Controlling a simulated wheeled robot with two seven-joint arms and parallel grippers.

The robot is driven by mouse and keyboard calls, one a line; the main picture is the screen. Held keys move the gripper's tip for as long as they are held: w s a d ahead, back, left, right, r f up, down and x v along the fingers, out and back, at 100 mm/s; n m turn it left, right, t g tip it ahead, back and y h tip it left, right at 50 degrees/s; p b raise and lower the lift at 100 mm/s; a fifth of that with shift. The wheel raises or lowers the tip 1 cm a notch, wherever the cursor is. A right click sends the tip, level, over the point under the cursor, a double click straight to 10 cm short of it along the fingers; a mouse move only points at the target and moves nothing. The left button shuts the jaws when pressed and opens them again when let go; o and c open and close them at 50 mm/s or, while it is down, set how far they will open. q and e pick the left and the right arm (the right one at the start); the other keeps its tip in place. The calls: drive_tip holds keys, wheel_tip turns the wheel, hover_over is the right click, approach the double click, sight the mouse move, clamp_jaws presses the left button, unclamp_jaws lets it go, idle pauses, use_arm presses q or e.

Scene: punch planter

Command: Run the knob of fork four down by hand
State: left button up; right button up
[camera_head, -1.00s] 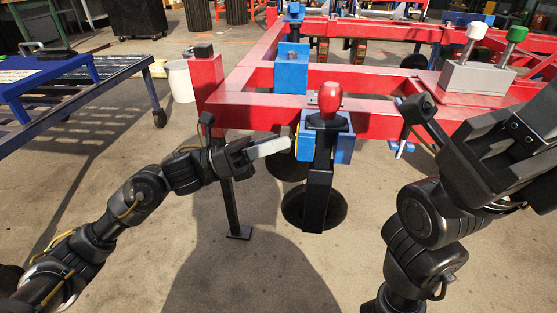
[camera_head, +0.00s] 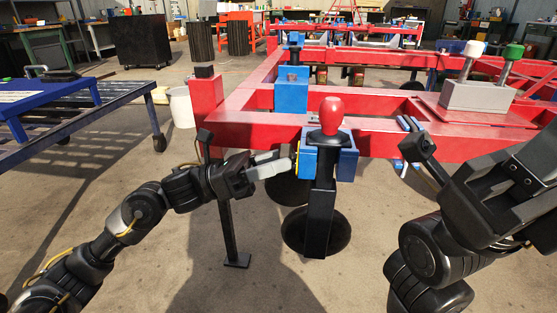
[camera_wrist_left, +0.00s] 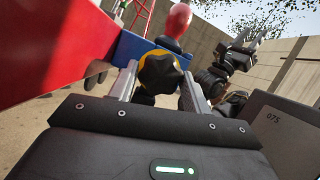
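A black star knob with a yellow collar (camera_wrist_left: 160,72) sits on the side of a blue bracket (camera_wrist_left: 132,47) in the left wrist view. My left gripper (camera_wrist_left: 160,90) is open, one pale finger on each side of the knob; contact cannot be told. In the head view my left gripper (camera_head: 274,168) reaches the left side of the blue bracket (camera_head: 345,162), where only a sliver of yellow (camera_head: 297,158) shows. A black upright post (camera_head: 318,215) with a red ball top (camera_head: 331,114) stands at this bracket.
The red frame (camera_head: 235,132) runs behind the bracket. A grey block (camera_head: 478,95) with white and green knobs stands on it at right. A dark round disc (camera_head: 340,232) lies under the post. A blue table (camera_head: 100,115) stands at left.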

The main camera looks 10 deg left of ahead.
use_arm(q)
drive_tip(key=shift+o, duration=1.4)
drive_tip(key=shift+a, duration=0.1)
drive_tip(key=w+p+v, duration=0.1)
drive_tip(key=p+v, duration=0.2)
drive_tip(key=v, duration=0.7)
drive_tip(key=shift+s+a+p, duration=0.3)
drive_tip(key=shift+s+p, duration=0.05)
drive_tip(key=shift+s, duration=0.2)
drive_tip(key=shift+f, duration=0.1)
drive_tip(key=w+p+v, duration=0.1)
drive_tip(key=p+v, duration=0.2)
drive_tip(key=v, duration=0.7)
drive_tip(key=shift+s+a, duration=0.4)
drive_tip(key=shift+s, duration=0.15)
